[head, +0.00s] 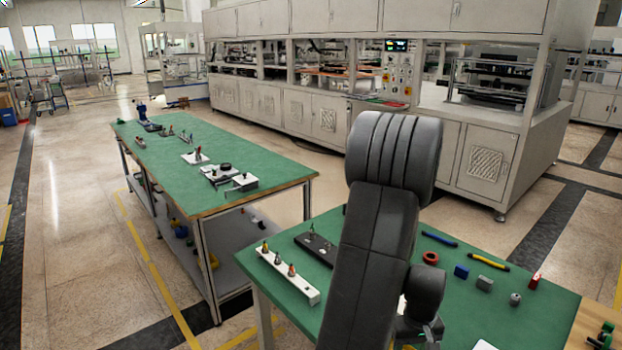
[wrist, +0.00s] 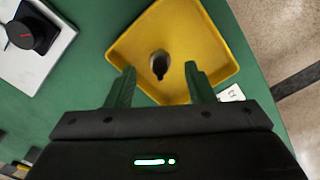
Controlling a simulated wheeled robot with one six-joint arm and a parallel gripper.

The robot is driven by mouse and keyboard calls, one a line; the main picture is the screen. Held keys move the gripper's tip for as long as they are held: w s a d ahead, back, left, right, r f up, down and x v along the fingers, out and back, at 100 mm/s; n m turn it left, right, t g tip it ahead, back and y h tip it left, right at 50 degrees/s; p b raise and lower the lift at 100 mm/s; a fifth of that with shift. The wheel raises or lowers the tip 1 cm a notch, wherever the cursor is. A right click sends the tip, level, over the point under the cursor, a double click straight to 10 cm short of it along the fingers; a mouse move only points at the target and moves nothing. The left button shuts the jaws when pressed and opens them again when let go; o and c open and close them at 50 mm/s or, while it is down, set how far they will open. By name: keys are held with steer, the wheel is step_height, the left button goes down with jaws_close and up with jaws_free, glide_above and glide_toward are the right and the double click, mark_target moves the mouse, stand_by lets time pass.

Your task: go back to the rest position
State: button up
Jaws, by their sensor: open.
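My gripper (wrist: 160,88) is open in the wrist view, its two green fingers apart with nothing between them. Beyond the fingertips is a yellow tray (wrist: 205,28) on the green table top (wrist: 85,75). A small dark rounded object (wrist: 160,65) lies in the tray, seen between the fingers. I cannot tell how far below the fingers it is. In the head view my dark arm stands over the near green table (head: 460,310), and the yellow tray is hidden there. The gripper's fingers do not show clearly in the head view.
A white strip with several small pegs (head: 290,277), a red ring (head: 431,258), a blue block (head: 461,271) and a yellow-black tool (head: 487,260) lie around my arm. A second green table (head: 215,160) stands behind left. A large grey machine (head: 330,110) fills the back.

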step_height(320, 180, down, 2)
steer(key=shift+f, duration=0.2)
steer(key=shift+w+r+p, duration=0.1)
steer(key=shift+r+p, duration=0.5)
steer(key=shift+r, duration=0.75)
